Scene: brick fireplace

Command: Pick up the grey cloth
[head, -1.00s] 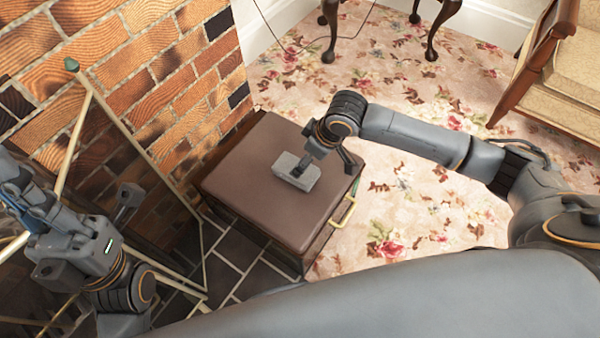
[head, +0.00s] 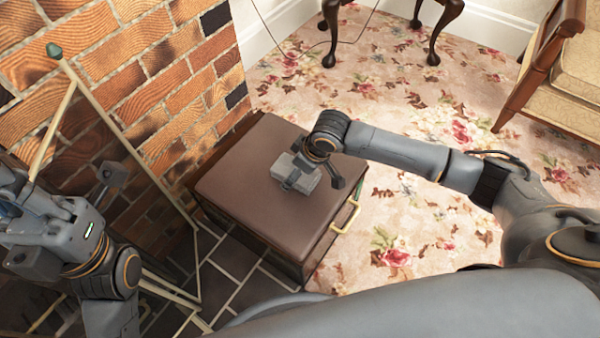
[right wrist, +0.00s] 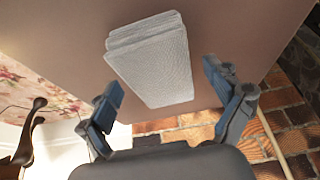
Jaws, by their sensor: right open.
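The grey cloth (head: 282,166) lies folded on the brown top of a low box (head: 240,188). In the right wrist view the cloth (right wrist: 152,62) is a light grey, layered rectangle. My right gripper (head: 312,181) is over the cloth in the head view and hides part of it. In the right wrist view my right gripper (right wrist: 160,82) is open and empty, with one finger to each side of the cloth's near end. Any contact is hard to judge. My left gripper (head: 70,215) is at the left, away from the box; its jaw opening is unclear.
A brick fireplace (head: 150,75) stands behind the box, with a mesh screen framed in pale rods (head: 130,140) at the left. The box has a yellow handle (head: 346,217). A wooden armchair (head: 560,80) is at the right. Open floral carpet (head: 400,230) lies right of the box.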

